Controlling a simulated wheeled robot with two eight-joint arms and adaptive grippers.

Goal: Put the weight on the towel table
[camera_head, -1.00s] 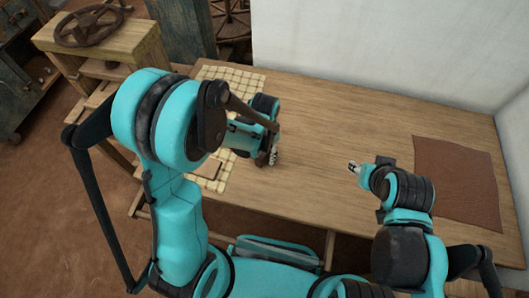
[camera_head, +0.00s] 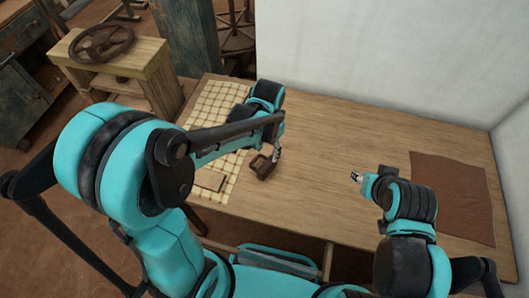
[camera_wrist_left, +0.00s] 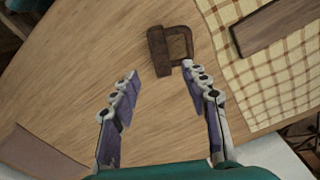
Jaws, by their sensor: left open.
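A dark brown blocky object with a loop-like frame, which looks like the weight (camera_head: 261,168), lies on the wooden table (camera_head: 330,135), just right of the checked towel (camera_head: 213,108). In the left wrist view the weight (camera_wrist_left: 158,50) is ahead of the fingertips, close to the towel's edge (camera_wrist_left: 240,95). My left gripper (camera_head: 277,154) is open and empty; its spread fingers (camera_wrist_left: 161,72) point at the weight, with a small apparent gap. My right gripper (camera_head: 357,177) is over the table's right half; its jaws are too small to read.
A flat wooden board (camera_head: 210,181) lies on the towel. A brown cloth (camera_head: 452,197) covers the table's right end. A wooden stand with a wheel (camera_head: 103,43) is at the upper left. A white wall (camera_head: 385,55) borders the back. The table's middle is clear.

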